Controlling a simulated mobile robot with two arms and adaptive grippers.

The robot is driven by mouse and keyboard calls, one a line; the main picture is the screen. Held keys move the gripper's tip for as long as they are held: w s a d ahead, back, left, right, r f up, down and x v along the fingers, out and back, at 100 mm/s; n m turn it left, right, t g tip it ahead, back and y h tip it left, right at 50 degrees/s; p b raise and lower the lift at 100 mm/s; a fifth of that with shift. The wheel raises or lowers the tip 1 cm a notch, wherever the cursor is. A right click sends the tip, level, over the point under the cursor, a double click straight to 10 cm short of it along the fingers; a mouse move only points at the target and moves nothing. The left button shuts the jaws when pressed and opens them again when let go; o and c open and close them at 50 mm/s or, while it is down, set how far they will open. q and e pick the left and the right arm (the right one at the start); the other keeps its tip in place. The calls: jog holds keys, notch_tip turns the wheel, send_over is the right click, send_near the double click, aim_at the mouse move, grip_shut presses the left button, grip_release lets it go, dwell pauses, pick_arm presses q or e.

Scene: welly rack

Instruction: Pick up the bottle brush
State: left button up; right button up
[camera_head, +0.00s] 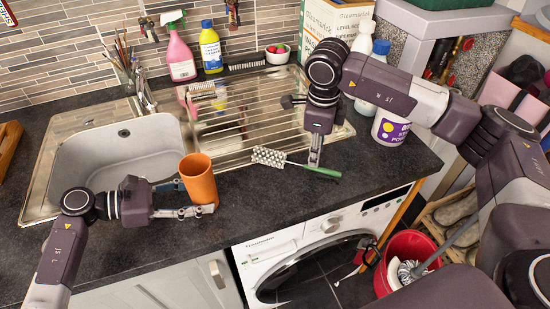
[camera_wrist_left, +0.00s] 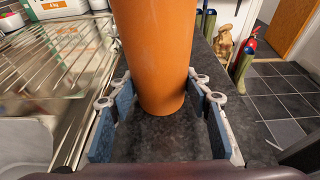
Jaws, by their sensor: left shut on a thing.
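The bottle brush (camera_head: 268,156) lies near the front edge of the sink's drainboard. It has a white bristly head to the left and a green handle pointing right toward the counter edge. My right gripper (camera_head: 315,160) points down with its fingertips at the handle, near where it joins the wire. Whether its fingers are open or shut on the handle cannot be made out. My left gripper (camera_head: 192,199) is shut on an orange cup (camera_head: 199,180) at the counter's front edge, left of the brush. The cup also stands upright between the fingers in the left wrist view (camera_wrist_left: 158,50).
The metal sink and drainboard (camera_head: 235,125) lie behind. Pink (camera_head: 181,57) and yellow (camera_head: 211,50) bottles stand at the wall. A white tub (camera_head: 390,128) and white bottles stand right of my right gripper. A washing machine (camera_head: 320,235) is below the counter.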

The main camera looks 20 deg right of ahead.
aim_at(297, 164)
notch_tip(297, 164, down, 6)
jog(key=shift+d+r, duration=0.1)
dwell(0.4)
grip_shut()
